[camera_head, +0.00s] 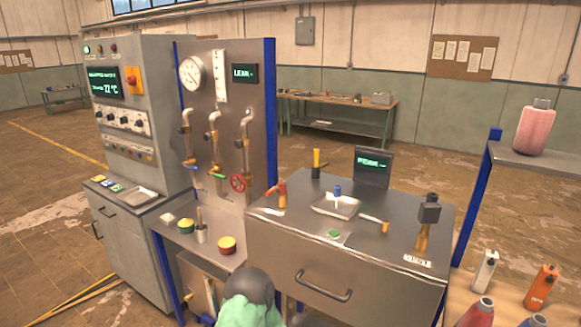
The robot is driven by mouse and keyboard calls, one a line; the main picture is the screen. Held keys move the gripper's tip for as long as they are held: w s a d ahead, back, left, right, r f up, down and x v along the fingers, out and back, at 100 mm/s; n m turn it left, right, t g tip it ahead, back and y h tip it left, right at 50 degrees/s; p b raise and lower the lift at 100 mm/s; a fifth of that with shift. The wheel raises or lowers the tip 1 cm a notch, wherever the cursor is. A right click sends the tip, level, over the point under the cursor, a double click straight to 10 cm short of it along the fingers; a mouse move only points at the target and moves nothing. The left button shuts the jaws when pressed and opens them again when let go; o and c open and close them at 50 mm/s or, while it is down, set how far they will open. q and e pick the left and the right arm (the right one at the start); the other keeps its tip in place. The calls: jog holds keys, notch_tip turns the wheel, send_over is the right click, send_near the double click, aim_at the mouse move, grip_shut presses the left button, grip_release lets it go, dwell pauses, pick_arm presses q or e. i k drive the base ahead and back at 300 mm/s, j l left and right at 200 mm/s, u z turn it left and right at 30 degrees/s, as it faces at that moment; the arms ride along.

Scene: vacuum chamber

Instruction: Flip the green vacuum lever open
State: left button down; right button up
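A small green lever handle (217,176) sits at the lower end of the middle pipe (213,145) on the upright metal panel. It points roughly sideways, and I cannot tell its exact setting. Neither of my grippers shows in the head view, and nothing touches the green lever. A rounded dark and pale green shape at the bottom edge is partly cut off.
The metal bench with a drawer (322,284) stands in front and right of the panel. A red-orange lever (277,192) and a small tray (337,207) are on its top.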

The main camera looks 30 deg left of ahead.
aim_at(219, 176)
jog(key=j, duration=0.45)
jog(key=i+j+u, duration=0.1)
jog(key=j, duration=0.35)
jog(key=i+j, duration=0.1)
jog(key=j, duration=0.35)
jog(key=i+j+u, duration=0.1)
jog(key=j, duration=0.8)
jog(key=i+j+u, duration=0.1)
jog(key=j, duration=0.35)
jog(key=i+j, duration=0.15)
jog(key=j, duration=0.3)
jog(key=i+j+u, duration=0.1)
jog(key=j, duration=0.35)
